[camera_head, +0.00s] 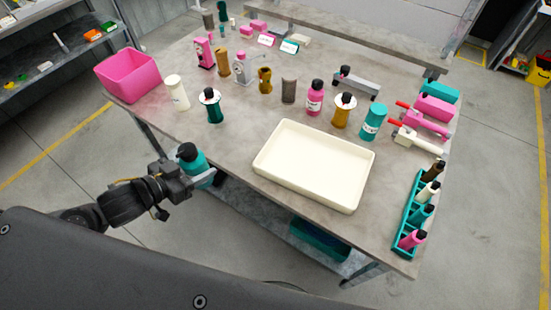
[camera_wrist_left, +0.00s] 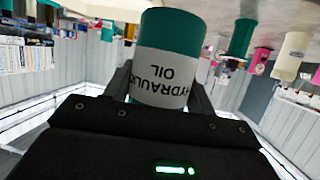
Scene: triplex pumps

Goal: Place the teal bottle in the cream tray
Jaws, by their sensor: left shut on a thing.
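My left gripper (camera_head: 205,181) is shut on a teal bottle (camera_head: 192,158) with a black cap, near the table's front left edge. In the left wrist view the same teal bottle (camera_wrist_left: 165,35) shows a grey label reading "HYDRAULIC OIL", partly covered, and sits between the fingers (camera_wrist_left: 160,90). The cream tray (camera_head: 276,177) lies on the table to the right of the gripper and looks empty. The held bottle is apart from the tray. My right gripper is not in view.
A dark green bottle (camera_head: 214,110) and a cream bottle (camera_head: 178,92) stand behind the held bottle. A pink bin (camera_head: 128,75) is at the left corner. Several bottles stand behind the tray. A teal rack (camera_head: 401,233) with bottles is at the right edge.

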